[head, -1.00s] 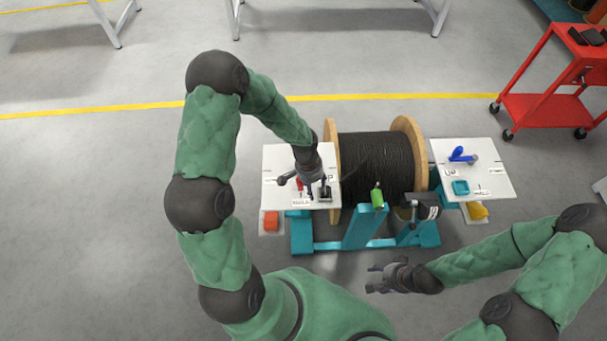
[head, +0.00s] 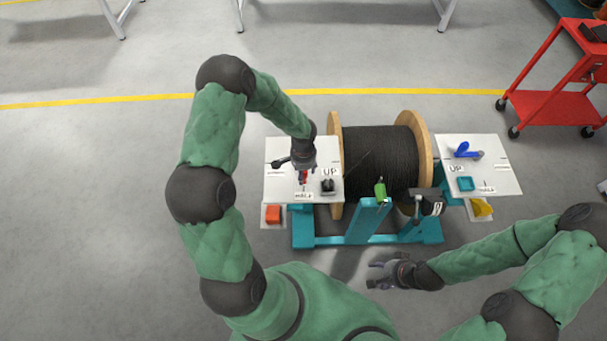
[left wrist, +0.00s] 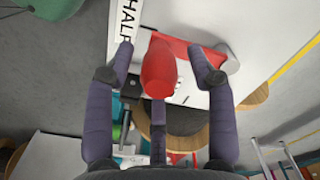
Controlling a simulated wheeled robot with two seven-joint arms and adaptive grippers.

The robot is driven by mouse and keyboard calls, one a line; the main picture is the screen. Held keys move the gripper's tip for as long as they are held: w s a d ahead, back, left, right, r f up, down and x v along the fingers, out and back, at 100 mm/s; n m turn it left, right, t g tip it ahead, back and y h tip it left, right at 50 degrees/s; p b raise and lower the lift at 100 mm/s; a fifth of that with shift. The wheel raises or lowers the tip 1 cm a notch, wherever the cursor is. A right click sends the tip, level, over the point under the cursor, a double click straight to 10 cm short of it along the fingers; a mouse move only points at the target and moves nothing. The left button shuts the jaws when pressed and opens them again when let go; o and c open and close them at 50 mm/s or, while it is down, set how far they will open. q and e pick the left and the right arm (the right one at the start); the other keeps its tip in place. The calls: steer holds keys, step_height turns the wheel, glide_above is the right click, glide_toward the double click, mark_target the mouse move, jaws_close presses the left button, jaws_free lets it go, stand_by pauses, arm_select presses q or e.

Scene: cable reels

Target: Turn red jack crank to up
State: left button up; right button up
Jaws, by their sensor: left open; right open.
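The red jack crank (head: 304,177) is on the left white panel (head: 275,187) beside the cable reel, mostly hidden under my left gripper (head: 303,173). The fingers are open, with a visible gap on each side of the handle. My right gripper (head: 378,272) is open and empty, low in front of the stand.
The black cable reel (head: 380,150) with wooden flanges sits in a teal stand (head: 335,240). The right panel (head: 505,170) carries a blue crank (head: 464,150). An orange block (head: 273,214) is at the left panel's front. A red cart (head: 550,110) stands far right.

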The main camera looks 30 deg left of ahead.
arm_select(q)
steer(key=shift+f, duration=0.5)
jaws_close()
